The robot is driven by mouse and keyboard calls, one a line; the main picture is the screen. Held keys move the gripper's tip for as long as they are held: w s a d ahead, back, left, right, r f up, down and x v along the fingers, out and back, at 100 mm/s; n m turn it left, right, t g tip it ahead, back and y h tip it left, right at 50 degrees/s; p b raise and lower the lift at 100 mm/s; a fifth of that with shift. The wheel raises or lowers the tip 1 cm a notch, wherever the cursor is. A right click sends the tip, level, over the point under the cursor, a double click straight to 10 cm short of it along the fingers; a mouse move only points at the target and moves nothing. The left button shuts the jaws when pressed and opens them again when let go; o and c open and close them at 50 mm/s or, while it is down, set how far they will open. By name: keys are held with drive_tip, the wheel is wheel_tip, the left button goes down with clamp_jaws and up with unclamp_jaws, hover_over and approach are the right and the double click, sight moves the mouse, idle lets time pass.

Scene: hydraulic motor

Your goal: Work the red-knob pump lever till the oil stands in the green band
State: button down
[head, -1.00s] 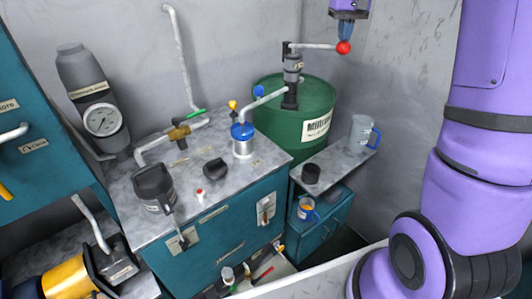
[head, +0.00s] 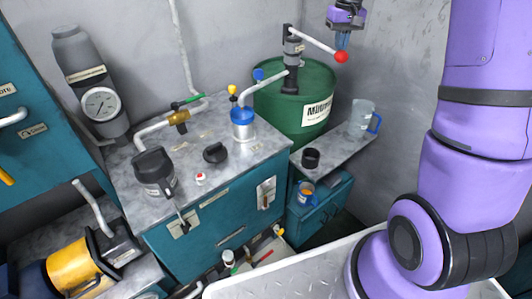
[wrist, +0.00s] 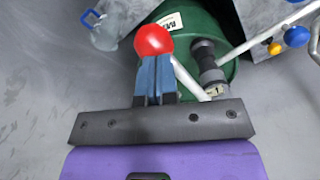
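The pump lever (head: 313,42) runs from the pump (head: 293,55) on the green drum (head: 322,83) and slopes down to its red knob (head: 341,57). My gripper (head: 342,46) is directly above the knob, pointing down. In the wrist view its blue fingers (wrist: 155,65) are together, with their tips at the red knob (wrist: 154,40). They look in contact with it, not around it. I cannot make out an oil level or a green band.
A clear jug with a blue handle (head: 362,116) and a black cup (head: 311,158) stand on the side shelf. A gauge (head: 100,103) is at left.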

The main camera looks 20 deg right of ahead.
sight(339, 53)
drive_tip(key=shift+f, duration=1.75)
wheel_tip(339, 53, up, 15)
drive_tip(key=shift+f, duration=0.1)
idle(0.8)
drive_tip(key=shift+f, duration=7.4)
wheel_tip(339, 53, up, 15)
